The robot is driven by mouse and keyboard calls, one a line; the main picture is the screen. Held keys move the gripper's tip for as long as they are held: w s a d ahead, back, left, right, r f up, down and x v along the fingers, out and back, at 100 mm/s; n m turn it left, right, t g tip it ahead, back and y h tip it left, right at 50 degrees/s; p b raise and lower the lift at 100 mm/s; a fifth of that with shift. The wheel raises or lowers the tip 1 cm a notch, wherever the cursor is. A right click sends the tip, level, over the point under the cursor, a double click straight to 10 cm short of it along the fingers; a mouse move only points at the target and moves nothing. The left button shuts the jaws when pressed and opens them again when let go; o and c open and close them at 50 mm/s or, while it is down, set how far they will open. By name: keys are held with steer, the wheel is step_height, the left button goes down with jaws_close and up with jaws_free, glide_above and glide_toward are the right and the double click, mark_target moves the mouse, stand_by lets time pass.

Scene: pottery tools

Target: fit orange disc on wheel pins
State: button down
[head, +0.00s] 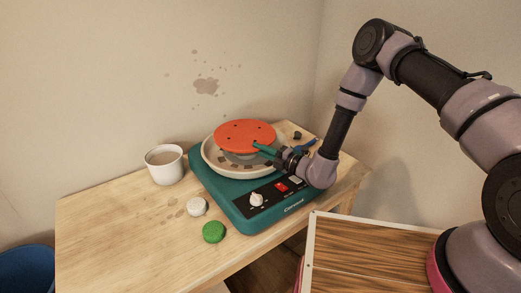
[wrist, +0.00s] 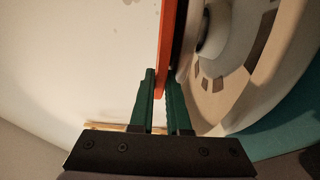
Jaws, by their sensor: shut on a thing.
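The orange disc (head: 243,135) lies roughly level over the middle of the pottery wheel, with small dark holes in its face. My gripper (head: 266,150) is shut on the disc's near right edge. In the wrist view the green fingers (wrist: 160,92) stand on both sides of the disc's thin rim (wrist: 165,45). The grey wheel head (head: 243,158) is just under the disc, inside the pale splash pan (head: 212,158) on the teal wheel base (head: 230,208). The pins are hidden under the disc, and I cannot tell whether it sits on them.
A white cup (head: 165,165) with brown liquid stands left of the wheel. A white lump (head: 196,206) and a green lump (head: 214,232) lie in front. A small dark item (head: 297,135) is behind. The wooden table (head: 110,230) is clear at front left. A blue bin (head: 25,270) stands lower left.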

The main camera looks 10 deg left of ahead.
steer(key=c, duration=0.8)
jaws_free()
steer(key=shift+d+f, duration=0.3)
steer(key=shift+f, duration=0.3)
steer(key=v, duration=0.9)
steer(key=shift+r, duration=0.35)
steer(key=shift+s+d+r, duration=0.15)
steer(key=shift+s+d, duration=0.15)
steer(key=shift+d, duration=0.3)
